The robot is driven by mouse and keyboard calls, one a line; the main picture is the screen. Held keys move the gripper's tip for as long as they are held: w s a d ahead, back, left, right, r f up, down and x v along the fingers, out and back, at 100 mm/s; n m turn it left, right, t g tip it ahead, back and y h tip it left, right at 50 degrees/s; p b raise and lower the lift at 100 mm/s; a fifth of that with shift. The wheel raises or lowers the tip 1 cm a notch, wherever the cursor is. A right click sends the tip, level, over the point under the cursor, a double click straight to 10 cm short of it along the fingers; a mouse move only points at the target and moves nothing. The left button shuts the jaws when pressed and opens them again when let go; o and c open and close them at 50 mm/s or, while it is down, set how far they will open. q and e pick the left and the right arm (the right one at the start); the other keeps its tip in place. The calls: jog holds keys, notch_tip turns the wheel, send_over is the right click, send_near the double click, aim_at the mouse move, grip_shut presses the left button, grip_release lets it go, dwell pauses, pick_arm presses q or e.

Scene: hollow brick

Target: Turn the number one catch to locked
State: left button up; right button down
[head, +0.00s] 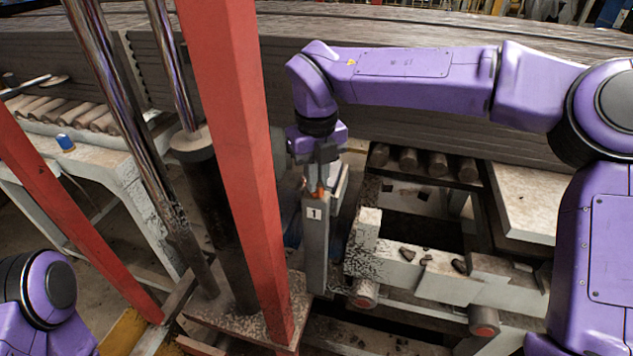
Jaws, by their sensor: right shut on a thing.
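A grey upright post with a white plate marked "1" (314,212) stands in the middle of the head view, just right of a red column. An orange-brown piece (319,190), which looks like the number one catch, sits at the top of this post. My right gripper (319,184) points down from above and is shut on this piece. Its fingers hide most of the catch, so I cannot tell its exact position. Of my left arm only a purple part shows at the lower left; its gripper is out of the picture.
The red column (240,150) stands close left of the post, with shiny metal rods (130,130) beyond it. A worn grey block frame (420,275) with broken bits is at the right. A bench with rollers (85,115) stands at the left.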

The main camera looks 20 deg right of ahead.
jog(key=m+b, duration=0.3)
jog(key=m, duration=0.1)
jog(key=shift+f+m, duration=0.1)
jog(key=shift+m, duration=0.2)
jog(key=shift+m+b, duration=1.3)
jog(key=shift+m, duration=0.5)
jog(key=shift+r, duration=0.2)
jog(key=c, duration=1.2)
grip_release()
jog(key=shift+o, duration=0.2)
notch_tip(320, 180, up, 10)
jog(key=shift+r+p, duration=0.25)
jog(key=shift+p, duration=0.2)
jog(key=shift+d, duration=0.1)
